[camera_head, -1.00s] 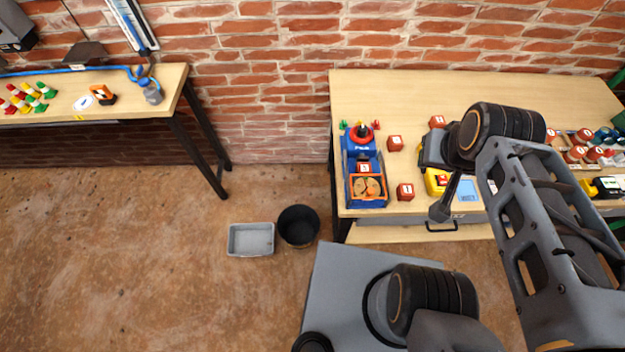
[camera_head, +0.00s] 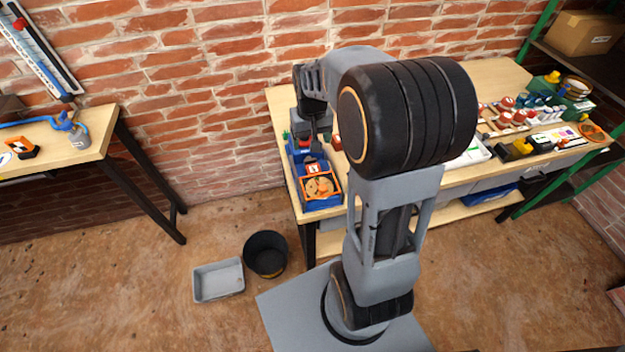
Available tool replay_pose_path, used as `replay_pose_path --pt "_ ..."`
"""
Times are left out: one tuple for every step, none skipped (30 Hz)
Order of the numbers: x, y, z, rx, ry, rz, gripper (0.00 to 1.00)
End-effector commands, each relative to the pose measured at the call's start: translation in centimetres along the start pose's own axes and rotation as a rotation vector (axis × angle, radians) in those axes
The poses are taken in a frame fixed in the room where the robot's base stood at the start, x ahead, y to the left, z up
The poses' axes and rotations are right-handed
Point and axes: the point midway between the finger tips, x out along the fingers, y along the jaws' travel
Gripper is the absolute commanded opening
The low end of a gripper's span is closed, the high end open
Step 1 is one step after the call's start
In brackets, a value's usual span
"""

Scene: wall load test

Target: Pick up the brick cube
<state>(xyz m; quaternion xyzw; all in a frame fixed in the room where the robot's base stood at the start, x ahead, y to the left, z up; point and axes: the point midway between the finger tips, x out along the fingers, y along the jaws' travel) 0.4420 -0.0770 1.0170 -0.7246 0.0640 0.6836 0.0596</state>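Small brick-red cubes with pale labels are in view. One cube (camera_head: 312,168) sits in the blue holder (camera_head: 324,203) at the left end of the workbench. Another red cube (camera_head: 336,141) shows partly beside my arm. I cannot tell which of them is the brick cube. My gripper (camera_head: 308,138) points down over the back of the blue holder, left of the partly hidden cube. Its fingertips are small and dark here, so whether it is open or shut does not show. My arm hides the middle of the workbench and anything there.
The workbench (camera_head: 283,104) stands against the brick wall. An orange-rimmed box (camera_head: 338,189) is at the holder's front. Red-topped parts (camera_head: 507,103) and a white tray (camera_head: 470,156) are on the right. A black bucket (camera_head: 265,237) and grey bin (camera_head: 196,284) stand on the floor.

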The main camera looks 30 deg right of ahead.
Motion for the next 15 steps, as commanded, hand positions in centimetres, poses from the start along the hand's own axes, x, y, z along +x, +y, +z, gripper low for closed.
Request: replay_pose_path --pt "1.7 0.4 -0.6 0.008 -0.021 0.0 0.78" --pt "2.3 0.6 -0.8 0.012 -0.029 0.0 0.78" --pt "2.9 0.8 -1.1 0.016 -0.039 0.0 0.78" --pt "3.4 0.9 -1.3 0.019 -0.045 0.0 0.78" --pt "3.8 1.1 -1.4 0.021 -0.05 0.0 0.78" --pt "4.5 1.2 -1.6 0.023 -0.055 0.0 0.78" --pt "5.0 1.2 -1.6 0.024 -0.059 0.0 0.78" --pt "5.5 1.3 -1.6 0.024 -0.061 0.0 0.78" --pt "6.3 1.3 -1.6 0.025 -0.064 0.0 0.78" --pt "6.8 1.3 -1.6 0.025 -0.065 0.0 0.78" --pt "7.4 1.3 -1.5 0.025 -0.065 0.0 0.78" --pt "8.2 1.3 -1.5 0.025 -0.066 0.0 0.78" --pt "8.7 1.3 -1.5 0.025 -0.065 0.0 0.78" --pt "9.2 1.3 -1.4 0.025 -0.065 0.0 0.78" --pt "9.8 1.3 -1.4 0.025 -0.064 0.0 0.78"
